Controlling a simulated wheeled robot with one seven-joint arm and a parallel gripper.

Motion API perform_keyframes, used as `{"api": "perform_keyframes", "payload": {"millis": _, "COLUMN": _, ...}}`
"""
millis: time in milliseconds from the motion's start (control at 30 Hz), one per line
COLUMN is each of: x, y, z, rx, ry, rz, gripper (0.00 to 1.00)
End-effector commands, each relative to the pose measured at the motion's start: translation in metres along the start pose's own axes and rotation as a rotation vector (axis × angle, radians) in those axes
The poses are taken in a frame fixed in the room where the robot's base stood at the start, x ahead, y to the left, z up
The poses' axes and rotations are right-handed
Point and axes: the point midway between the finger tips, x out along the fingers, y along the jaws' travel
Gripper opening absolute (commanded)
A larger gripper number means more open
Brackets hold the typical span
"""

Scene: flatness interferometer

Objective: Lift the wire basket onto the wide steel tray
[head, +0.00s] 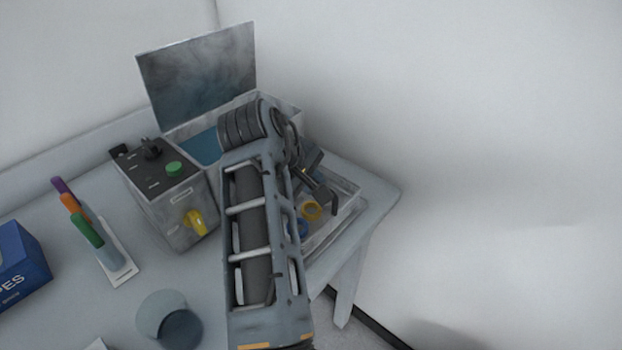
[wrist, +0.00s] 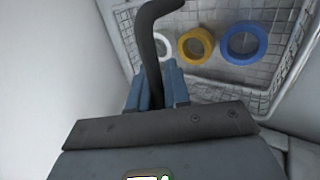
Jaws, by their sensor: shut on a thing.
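The wire basket (wrist: 275,92) is a pale mesh basket holding a white, a yellow and a blue ring. My gripper (wrist: 160,88) is shut on its dark bent handle (wrist: 150,45), and the basket lies beyond the fingers. In the head view my gripper (head: 318,184) is at the right end of the bench, over a pale, low-walled container (head: 345,213).
A grey bath (head: 181,202) with a raised lid (head: 198,77), blue liquid and a yellow tap stands left of my arm. A rack of coloured-handled tools (head: 115,258), a blue box (head: 20,262) and a round clear dish (head: 168,318) are further left. The bench edge and wall are close on the right.

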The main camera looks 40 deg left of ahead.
Motion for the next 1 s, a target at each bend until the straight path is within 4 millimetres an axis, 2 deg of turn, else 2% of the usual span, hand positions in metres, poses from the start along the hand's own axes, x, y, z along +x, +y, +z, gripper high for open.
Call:
{"api": "perform_keyframes", "payload": {"millis": 100, "x": 0.001, "y": -0.001, "z": 0.0, "rx": 0.0, "ry": 0.0, "rz": 0.001, "gripper": 0.0}}
{"api": "perform_keyframes", "payload": {"millis": 133, "x": 0.001, "y": -0.001, "z": 0.0, "rx": 0.0, "ry": 0.001, "rz": 0.001, "gripper": 0.18}}
{"api": "perform_keyframes", "payload": {"millis": 433, "x": 0.001, "y": -0.001, "z": 0.0, "rx": 0.0, "ry": 0.0, "rz": 0.001, "gripper": 0.47}}
{"api": "perform_keyframes", "payload": {"millis": 667, "x": 0.001, "y": -0.001, "z": 0.0, "rx": 0.0, "ry": 0.0, "rz": -0.001, "gripper": 0.47}}
{"api": "perform_keyframes", "payload": {"millis": 1000, "x": -0.019, "y": 0.013, "z": 0.0, "rx": 0.0, "ry": 0.0, "rz": 0.0, "gripper": 0.47}}
